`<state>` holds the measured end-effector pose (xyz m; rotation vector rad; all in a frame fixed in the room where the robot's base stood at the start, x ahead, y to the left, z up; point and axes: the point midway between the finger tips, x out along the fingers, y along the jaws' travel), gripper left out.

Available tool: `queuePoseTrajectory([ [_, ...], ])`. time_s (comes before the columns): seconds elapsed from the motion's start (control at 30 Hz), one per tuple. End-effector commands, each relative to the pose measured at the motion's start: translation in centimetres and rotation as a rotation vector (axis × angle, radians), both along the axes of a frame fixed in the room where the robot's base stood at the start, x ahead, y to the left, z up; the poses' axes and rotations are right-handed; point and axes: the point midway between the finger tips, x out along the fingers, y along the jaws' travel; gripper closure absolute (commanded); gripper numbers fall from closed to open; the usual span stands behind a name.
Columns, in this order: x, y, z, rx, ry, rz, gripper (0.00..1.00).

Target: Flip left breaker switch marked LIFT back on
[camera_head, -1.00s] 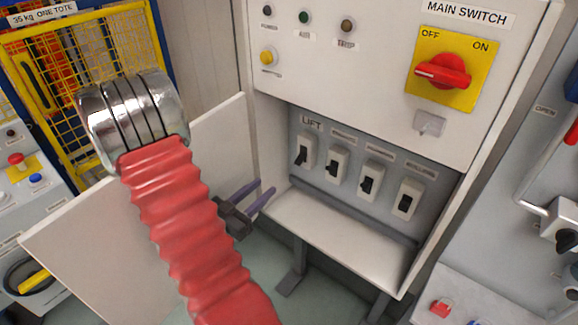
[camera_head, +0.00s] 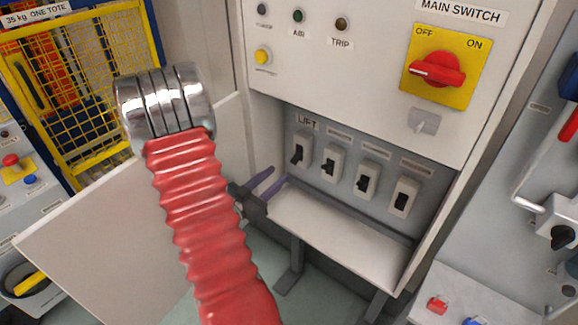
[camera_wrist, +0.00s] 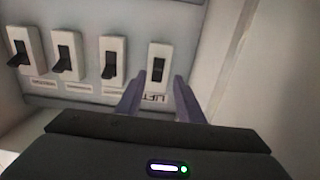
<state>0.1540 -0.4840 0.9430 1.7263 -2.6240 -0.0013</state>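The LIFT breaker (camera_head: 302,147) is the leftmost in a row of white breakers with black levers inside the open cabinet. Its black lever (camera_head: 297,156) shows low in its housing. In the wrist view, which is upside down, the LIFT breaker (camera_wrist: 160,56) is the rightmost, and its lever looks different in angle from the others. My gripper (camera_head: 279,174) is open and empty, its purple fingers below and left of the LIFT breaker. In the wrist view, my gripper (camera_wrist: 157,90) has its fingers apart on either side of the LIFT label (camera_wrist: 154,98).
Other breakers (camera_head: 333,162) stand close to the right. A white ledge (camera_head: 335,228) juts out below the row. The open cabinet door (camera_head: 110,225) is left, behind my arm. The red MAIN SWITCH (camera_head: 437,69) is above right.

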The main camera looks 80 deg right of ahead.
Motion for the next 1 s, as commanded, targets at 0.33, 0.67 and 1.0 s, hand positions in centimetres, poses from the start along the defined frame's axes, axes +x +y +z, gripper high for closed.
queuePoseTrajectory([
  [0.33,-1.8,-3.9,0.0,-0.002,-0.001,-0.004,0.66],
  [0.67,-3.0,-6.8,0.0,0.0,-0.001,-0.003,0.66],
  [1.0,-3.1,-7.0,0.0,0.0,-0.001,-0.002,0.66],
])
